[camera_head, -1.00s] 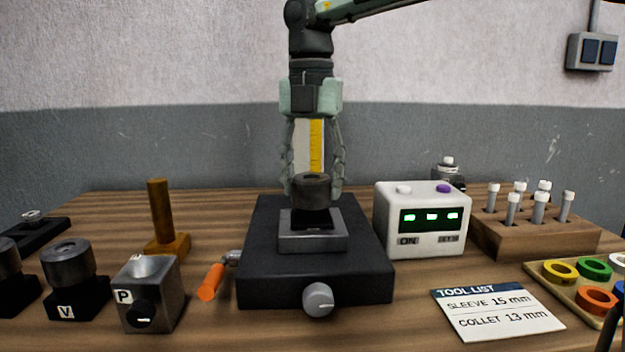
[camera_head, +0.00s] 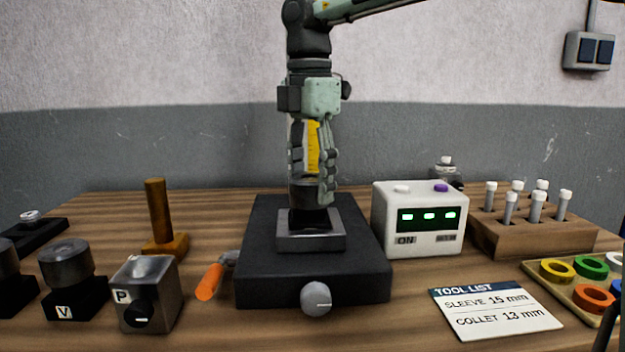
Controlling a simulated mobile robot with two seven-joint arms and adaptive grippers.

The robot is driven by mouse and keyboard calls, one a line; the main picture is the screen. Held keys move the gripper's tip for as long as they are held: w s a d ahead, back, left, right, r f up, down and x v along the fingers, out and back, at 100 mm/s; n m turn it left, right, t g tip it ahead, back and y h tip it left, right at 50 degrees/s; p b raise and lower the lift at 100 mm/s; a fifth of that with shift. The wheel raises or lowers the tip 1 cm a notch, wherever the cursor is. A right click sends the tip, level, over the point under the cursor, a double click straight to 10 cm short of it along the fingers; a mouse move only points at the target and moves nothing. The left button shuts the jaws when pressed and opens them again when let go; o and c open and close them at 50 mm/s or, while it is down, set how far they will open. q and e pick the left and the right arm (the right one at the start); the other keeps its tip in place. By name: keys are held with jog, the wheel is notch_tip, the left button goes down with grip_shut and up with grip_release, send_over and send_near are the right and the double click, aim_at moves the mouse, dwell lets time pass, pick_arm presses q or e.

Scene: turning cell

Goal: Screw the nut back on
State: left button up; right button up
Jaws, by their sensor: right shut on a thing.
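My right gripper (camera_head: 313,190) comes down from above over the middle of the bench and is shut on the dark round nut (camera_head: 303,195). The gripper's fingers cover much of the nut. The nut is at the top of a dark piece in the grey square holder (camera_head: 311,240), which sits on the black base block (camera_head: 263,270). I cannot tell how the thread sits. My left gripper is not in view.
A white box with green lights (camera_head: 418,220) stands close to the right of the base block. A wooden rack (camera_head: 540,237) and a tool list card (camera_head: 495,312) are further right.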

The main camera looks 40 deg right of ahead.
jog(key=o, duration=1.3)
jog(key=shift+a+r, duration=0.15)
jog(key=shift+a, duration=0.5)
jog(key=shift+o, duration=0.2)
jog(key=shift+d, duration=0.2)
jog(key=shift+r, duration=0.25)
notch_tip(320, 180, up, 11)
jog(key=shift+r, duration=0.2)
notch_tip(320, 180, down, 12)
jog(key=shift+s+f, duration=0.1)
jog(key=shift+f, duration=0.1)
jog(key=shift+d+r+n, duration=0.1)
jog(key=shift+r+n, duration=0.05)
jog(key=shift+n, duration=0.45)
jog(key=n, duration=0.3)
jog(key=shift+n, duration=0.3)
